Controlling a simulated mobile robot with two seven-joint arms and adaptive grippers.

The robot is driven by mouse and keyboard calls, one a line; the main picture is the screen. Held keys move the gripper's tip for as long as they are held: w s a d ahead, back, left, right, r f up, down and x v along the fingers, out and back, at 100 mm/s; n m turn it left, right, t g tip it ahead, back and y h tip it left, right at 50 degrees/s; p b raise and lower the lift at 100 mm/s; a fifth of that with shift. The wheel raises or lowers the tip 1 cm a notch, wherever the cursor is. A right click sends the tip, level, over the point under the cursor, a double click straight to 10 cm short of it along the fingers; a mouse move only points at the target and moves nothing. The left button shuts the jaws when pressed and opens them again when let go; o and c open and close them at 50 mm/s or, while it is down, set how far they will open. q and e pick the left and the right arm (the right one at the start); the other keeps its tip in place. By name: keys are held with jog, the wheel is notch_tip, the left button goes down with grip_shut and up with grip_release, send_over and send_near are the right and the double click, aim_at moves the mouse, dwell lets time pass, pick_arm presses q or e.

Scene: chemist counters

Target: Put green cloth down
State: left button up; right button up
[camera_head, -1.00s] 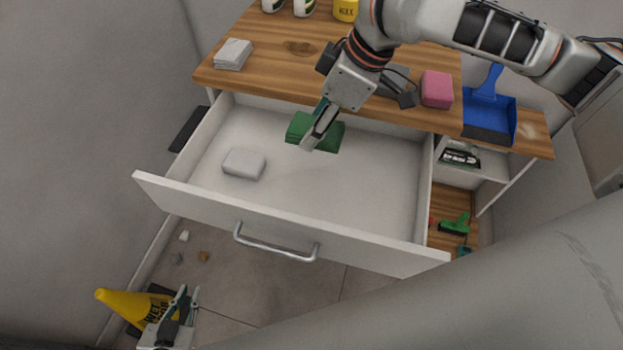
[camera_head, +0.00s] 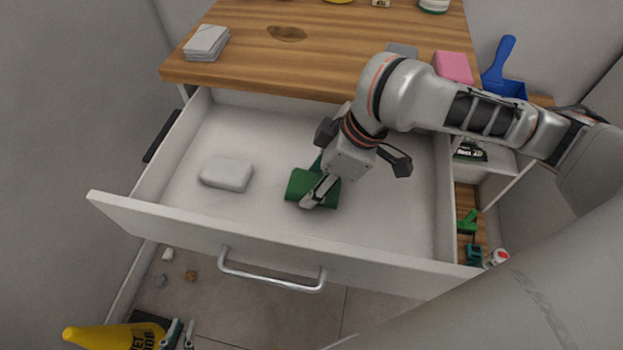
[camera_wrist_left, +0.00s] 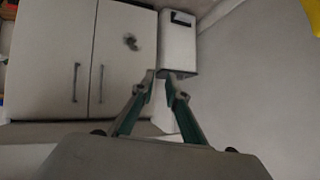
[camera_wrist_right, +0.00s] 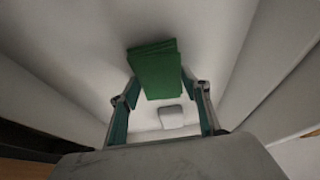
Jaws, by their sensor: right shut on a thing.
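The green cloth (camera_head: 314,188), a folded block, is in the open white drawer (camera_head: 385,200), right of its middle. My right gripper (camera_head: 318,192) reaches down into the drawer and is shut on the cloth. In the right wrist view the cloth (camera_wrist_right: 157,72) sits between the fingers, above the pale drawer floor. I cannot tell whether its underside touches the floor. My left gripper (camera_head: 182,333) is low at the bottom left, outside the drawer.
A white block (camera_head: 227,174) lies in the drawer, left of the cloth. The wooden counter (camera_head: 330,60) behind holds a grey stack (camera_head: 207,43), a pink sponge (camera_head: 453,67) and a blue dustpan (camera_head: 500,75). Drawer floor around the cloth is bare.

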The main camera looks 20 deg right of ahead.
jog(key=shift+f, duration=0.75)
jog(key=shift+r, duration=0.35)
pick_arm(q)
jog(key=shift+w+r, duration=0.2)
jog(key=shift+r, duration=0.1)
pick_arm(e)
jog(key=shift+f, duration=0.1)
jog(key=o, duration=1)
jog(key=v, duration=0.1)
jog(key=p+v, duration=0.1)
jog(key=v, duration=0.1)
jog(key=shift+w+a+p, duration=0.1)
jog(key=shift+w+p, duration=0.2)
jog(key=p+v, duration=0.4)
jog(key=v, duration=0.4)
jog(key=shift+s, duration=0.15)
pick_arm(q)
jog(key=shift+s+a+y+p, duration=0.3)
jog(key=shift+s+a+p, duration=0.1)
jog(key=shift+s+a, duration=0.35)
pick_arm(e)
jog(key=shift+s+d+r, duration=0.2)
jog(key=shift+s+r, duration=0.05)
jog(key=shift+r, duration=0.3)
